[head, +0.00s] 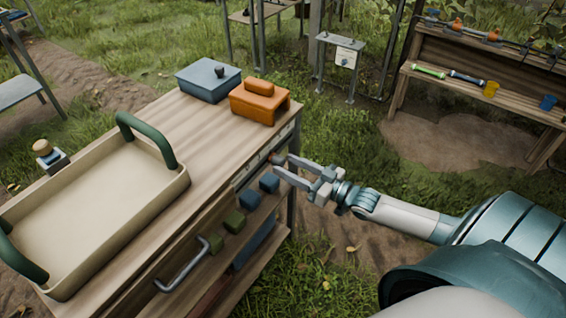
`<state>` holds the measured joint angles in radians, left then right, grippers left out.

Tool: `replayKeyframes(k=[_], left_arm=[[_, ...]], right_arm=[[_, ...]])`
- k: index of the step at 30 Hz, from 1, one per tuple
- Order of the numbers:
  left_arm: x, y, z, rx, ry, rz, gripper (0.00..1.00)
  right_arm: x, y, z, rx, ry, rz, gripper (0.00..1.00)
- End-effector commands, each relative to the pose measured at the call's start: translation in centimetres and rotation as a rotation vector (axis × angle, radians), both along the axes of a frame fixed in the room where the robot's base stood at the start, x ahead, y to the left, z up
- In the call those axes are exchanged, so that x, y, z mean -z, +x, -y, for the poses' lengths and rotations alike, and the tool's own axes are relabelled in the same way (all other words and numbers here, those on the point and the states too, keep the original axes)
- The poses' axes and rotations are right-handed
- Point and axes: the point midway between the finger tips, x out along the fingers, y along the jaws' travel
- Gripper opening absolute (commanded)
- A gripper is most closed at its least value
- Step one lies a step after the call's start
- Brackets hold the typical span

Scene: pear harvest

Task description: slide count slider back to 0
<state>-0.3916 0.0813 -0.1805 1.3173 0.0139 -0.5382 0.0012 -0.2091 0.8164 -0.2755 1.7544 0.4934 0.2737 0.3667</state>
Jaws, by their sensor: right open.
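The count slider's small brown knob (277,158) shows at the table's right-hand edge, on a pale strip (250,170) that runs along that edge. My right gripper (283,164) comes in from the right with its fingers apart. Its fingertips are right at the knob, which appears between or just beyond them. I cannot tell whether they touch it. Any marks on the strip are too small to read. My left gripper is out of view.
A beige tray (62,262) with green handles fills the table's near left part. A blue-grey box (207,84) and an orange block (259,104) stand at its far end. Blue and green blocks and a grey handle (182,266) sit below the edge.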

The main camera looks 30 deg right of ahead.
Motion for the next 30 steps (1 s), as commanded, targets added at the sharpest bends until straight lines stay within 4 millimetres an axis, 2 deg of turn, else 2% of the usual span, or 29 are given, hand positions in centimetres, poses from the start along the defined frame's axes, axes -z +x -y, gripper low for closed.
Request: replayKeyframes(k=[7,19,20,25,26,30], left_arm=[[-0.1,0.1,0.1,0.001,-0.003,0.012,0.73],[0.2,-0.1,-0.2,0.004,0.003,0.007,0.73],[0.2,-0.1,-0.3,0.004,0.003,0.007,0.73],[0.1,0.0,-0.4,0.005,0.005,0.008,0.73],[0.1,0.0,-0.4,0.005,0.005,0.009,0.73],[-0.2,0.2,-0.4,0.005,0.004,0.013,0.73]], right_arm=[[0.0,2.0,-0.8,0.0,0.002,0.001,0.47],[0.0,2.3,-1.0,0.0,0.0,0.0,0.47],[0.0,2.3,-1.0,0.0,0.0,0.0,0.44],[0.0,2.3,-1.0,0.0,0.0,0.0,0.04],[0.0,2.3,-1.0,0.0,0.0,0.0,0.0],[0.0,2.3,-1.0,0.0,0.001,0.0,0.0]])
